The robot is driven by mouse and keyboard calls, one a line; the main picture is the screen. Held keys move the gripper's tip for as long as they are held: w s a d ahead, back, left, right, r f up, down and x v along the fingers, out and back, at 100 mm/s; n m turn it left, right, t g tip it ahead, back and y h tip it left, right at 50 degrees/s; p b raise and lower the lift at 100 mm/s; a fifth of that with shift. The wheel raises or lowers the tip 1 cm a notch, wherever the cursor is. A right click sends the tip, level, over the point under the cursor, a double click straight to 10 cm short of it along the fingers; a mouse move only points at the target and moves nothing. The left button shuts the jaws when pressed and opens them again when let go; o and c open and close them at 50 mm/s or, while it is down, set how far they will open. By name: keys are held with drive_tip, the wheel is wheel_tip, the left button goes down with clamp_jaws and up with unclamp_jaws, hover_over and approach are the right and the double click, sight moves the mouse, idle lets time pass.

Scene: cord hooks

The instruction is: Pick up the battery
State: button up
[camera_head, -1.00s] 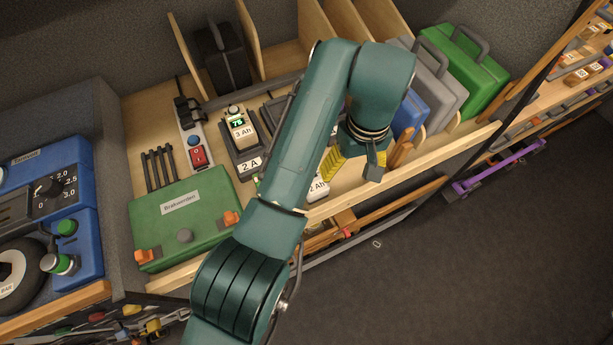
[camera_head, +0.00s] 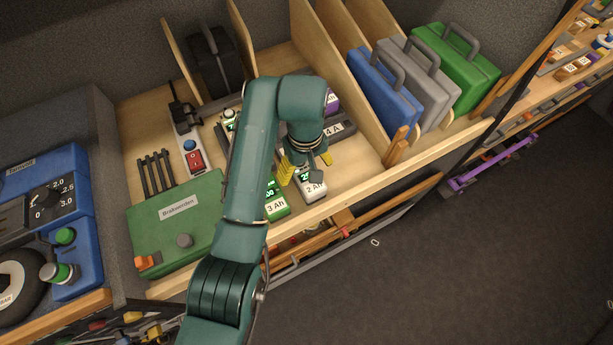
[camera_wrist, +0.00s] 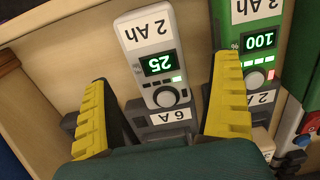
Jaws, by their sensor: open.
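A white battery labelled 2 Ah (camera_head: 313,191), with a display reading 25, is below my gripper (camera_head: 306,167) near the front ledge. In the wrist view the white battery (camera_wrist: 146,33) lies between the two yellow fingers of my gripper (camera_wrist: 163,80), with a gap on each side. The fingers are open and hold nothing. A green battery labelled 3 Ah (camera_head: 275,204) is just left of it; the wrist view shows it (camera_wrist: 283,48) reading 100, right of the right finger. A purple battery (camera_head: 333,101) is behind my arm, partly hidden.
A grey charger labelled 6 A (camera_wrist: 163,118) adjoins the white battery. Wooden dividers (camera_head: 338,75) and blue, grey and green cases stand right. A wooden front ledge (camera_head: 365,182) bounds the shelf.

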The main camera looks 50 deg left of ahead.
drive_tip(key=shift+w+f, duration=0.15)
drive_tip(key=shift+f, duration=2.55)
drive_tip(key=c, duration=1.4)
